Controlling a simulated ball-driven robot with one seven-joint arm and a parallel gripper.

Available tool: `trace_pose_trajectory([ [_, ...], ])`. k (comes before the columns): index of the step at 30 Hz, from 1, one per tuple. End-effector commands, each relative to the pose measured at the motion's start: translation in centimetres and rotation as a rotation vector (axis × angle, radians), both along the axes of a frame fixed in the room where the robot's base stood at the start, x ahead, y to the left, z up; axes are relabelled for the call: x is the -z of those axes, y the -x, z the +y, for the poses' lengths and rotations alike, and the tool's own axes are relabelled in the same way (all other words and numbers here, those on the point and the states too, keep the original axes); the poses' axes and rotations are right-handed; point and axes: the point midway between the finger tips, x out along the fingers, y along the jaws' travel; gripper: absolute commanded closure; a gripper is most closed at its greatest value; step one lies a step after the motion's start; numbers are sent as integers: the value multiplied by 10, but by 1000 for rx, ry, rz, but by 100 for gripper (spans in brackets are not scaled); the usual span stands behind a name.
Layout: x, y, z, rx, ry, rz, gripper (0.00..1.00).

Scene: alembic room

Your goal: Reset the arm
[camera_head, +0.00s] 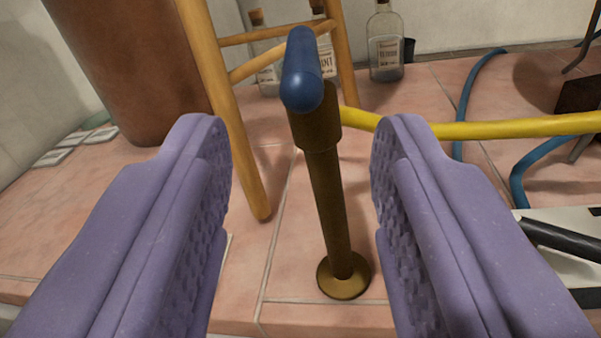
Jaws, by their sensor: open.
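My gripper (300,165) shows from the lower corners as two purple fingers with ridged inner pads. The fingers stand wide apart with nothing held between them. Beyond the gap, in the middle of the view, a brown metal post (327,210) rises from a round brass foot (344,275) on the floor. A blue rounded handle (303,75) sits on top of the post. I cannot tell how far the fingers are from the post.
A wooden-legged stool (228,110) stands just behind the post. Corked bottles (385,45) stand by the wall. A large brown vessel (130,60) is at left. A yellow hose (480,129) and blue hose (470,95) cross the tiles at right. A black rod (565,240) lies lower right.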

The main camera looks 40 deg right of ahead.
Motion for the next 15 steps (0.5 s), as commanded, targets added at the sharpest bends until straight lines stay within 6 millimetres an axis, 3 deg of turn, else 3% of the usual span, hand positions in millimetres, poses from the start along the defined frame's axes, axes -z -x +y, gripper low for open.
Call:
trace_pose_trajectory([
  [5,-2,-2,0,-3,-3,-3,55],
  [8,-14,-15,1,-29,-28,-21,55],
  [11,-43,-43,5,-94,-85,-59,55],
  [15,-109,-94,12,-237,-177,-122,55],
])
